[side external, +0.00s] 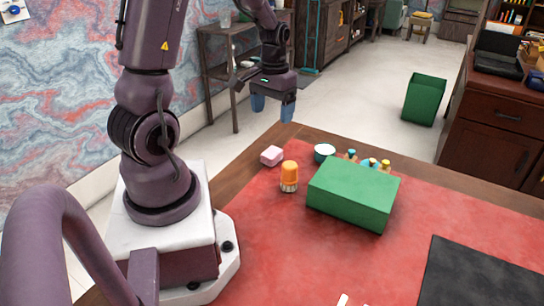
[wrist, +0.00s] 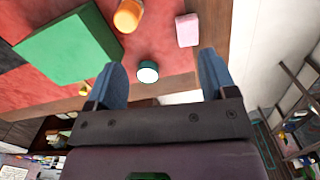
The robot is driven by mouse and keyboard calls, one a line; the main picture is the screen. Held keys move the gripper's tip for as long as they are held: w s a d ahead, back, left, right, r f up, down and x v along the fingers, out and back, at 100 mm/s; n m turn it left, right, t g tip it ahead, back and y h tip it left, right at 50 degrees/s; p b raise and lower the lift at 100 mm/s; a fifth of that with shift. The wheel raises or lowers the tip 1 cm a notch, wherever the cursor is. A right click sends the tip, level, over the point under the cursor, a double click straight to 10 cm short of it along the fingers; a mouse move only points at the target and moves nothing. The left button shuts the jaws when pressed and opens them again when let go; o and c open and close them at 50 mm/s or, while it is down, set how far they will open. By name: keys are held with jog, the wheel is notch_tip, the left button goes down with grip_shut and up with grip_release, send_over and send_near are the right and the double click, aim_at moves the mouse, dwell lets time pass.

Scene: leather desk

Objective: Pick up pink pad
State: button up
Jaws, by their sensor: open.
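A small pink pad (side external: 271,155) lies on the red desk surface near its far left edge in the side view. It also shows near the top centre of the wrist view (wrist: 187,30). My gripper (side external: 273,108) is raised beyond the desk's far edge, above and apart from the pad. In the wrist view my gripper's two blue fingers (wrist: 162,82) are spread with nothing between them touching either one. The pad lies beyond the right fingertip in that view.
An orange-capped bottle (side external: 289,176) stands right beside the pad. A small teal-rimmed round container (side external: 324,153) and a large green box (side external: 353,193) are farther right. Several small coloured-top items (side external: 373,162) stand behind the box. A dark mat (side external: 480,275) lies at front right.

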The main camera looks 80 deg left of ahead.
jog(key=a+f, duration=0.5)
send_over(272, 152)
notch_tip(272, 152, down, 7)
jog(key=shift+s+d+f, duration=0.1)
jog(key=shift+s+f, duration=0.05)
jog(key=shift+w+f, duration=0.2)
jog(key=shift+f, duration=2.8)
jog(key=shift+c, duration=0.3)
jog(key=c, duration=0.9)
